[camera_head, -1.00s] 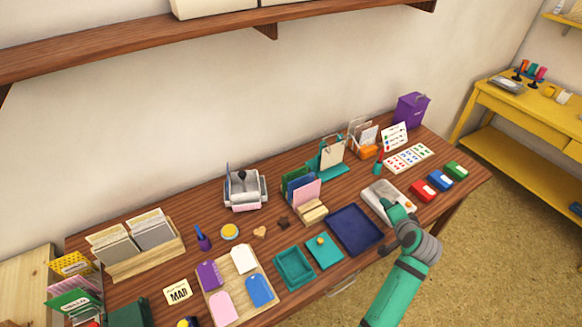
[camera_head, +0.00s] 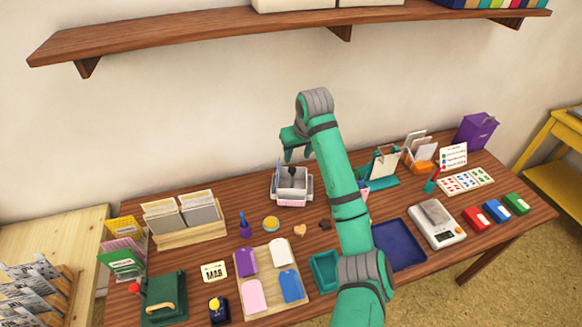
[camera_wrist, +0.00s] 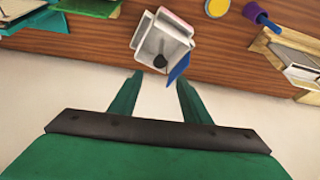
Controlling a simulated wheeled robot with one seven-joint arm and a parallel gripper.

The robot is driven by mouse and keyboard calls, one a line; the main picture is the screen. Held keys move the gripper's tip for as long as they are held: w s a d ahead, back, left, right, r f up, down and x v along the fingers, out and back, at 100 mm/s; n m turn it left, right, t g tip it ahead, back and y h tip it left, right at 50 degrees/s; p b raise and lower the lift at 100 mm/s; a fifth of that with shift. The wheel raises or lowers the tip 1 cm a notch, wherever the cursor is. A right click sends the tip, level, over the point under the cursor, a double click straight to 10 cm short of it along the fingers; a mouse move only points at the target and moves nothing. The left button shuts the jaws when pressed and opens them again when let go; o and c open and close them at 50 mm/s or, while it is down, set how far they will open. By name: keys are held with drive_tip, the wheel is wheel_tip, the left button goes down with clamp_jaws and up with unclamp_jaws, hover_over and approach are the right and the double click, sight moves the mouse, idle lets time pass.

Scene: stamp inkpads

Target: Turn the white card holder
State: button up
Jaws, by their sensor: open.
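The white card holder (camera_head: 297,184) stands on the wooden table near its back edge, with white, pink and blue cards around its sides and a dark knob in its top. It also shows in the wrist view (camera_wrist: 150,43), ahead of the fingertips. My gripper (camera_head: 297,157) is above the holder, fingers pointing down, apart from it as far as I can tell. In the wrist view my gripper (camera_wrist: 160,80) has its two fingers spread with nothing between them.
A shelf (camera_head: 200,41) runs above.

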sight(292, 169)
drive_tip(key=x, duration=1)
drive_tip(key=shift+f, duration=0.15)
clamp_jaws()
